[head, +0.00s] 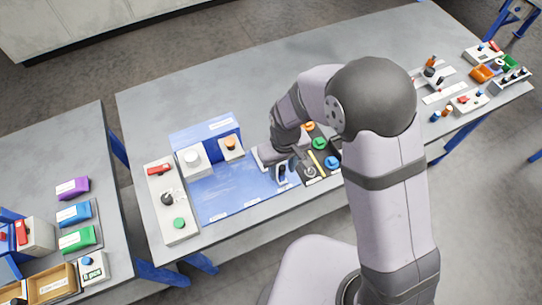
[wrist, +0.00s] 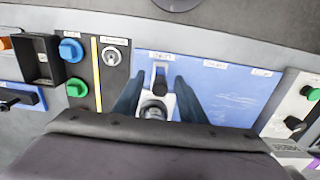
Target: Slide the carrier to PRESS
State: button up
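The carrier (wrist: 155,105), a pale block with a dark upright handle, stands on the blue board (wrist: 225,95). It is by the leftmost of three small white labels in the wrist view. In the head view the blue board (head: 235,195) shows the labels along its front edge, and the carrier is at the board's right end, mostly hidden by my arm. The label print is too small to read, so I cannot tell which is PRESS. My gripper (wrist: 159,77) is over the carrier, its dark fingers apart on either side of the handle, with gaps showing.
Left of the board in the head view is a white panel (head: 172,205) with red, black and green controls. White boxes (head: 193,159) stand at the board's back. A dark panel (wrist: 112,75) with a toggle switch lies beside the board. The board's middle is clear.

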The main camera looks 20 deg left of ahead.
grip_shut()
jog(key=shift+a, duration=0.1)
jog(key=shift+s+a+p, duration=0.45)
jog(key=shift+s+a, duration=7.25)
jog(key=shift+s, duration=0.1)
jog(key=shift+o, duration=0.5)
grip_release()
jog(key=shift+r, duration=0.2)
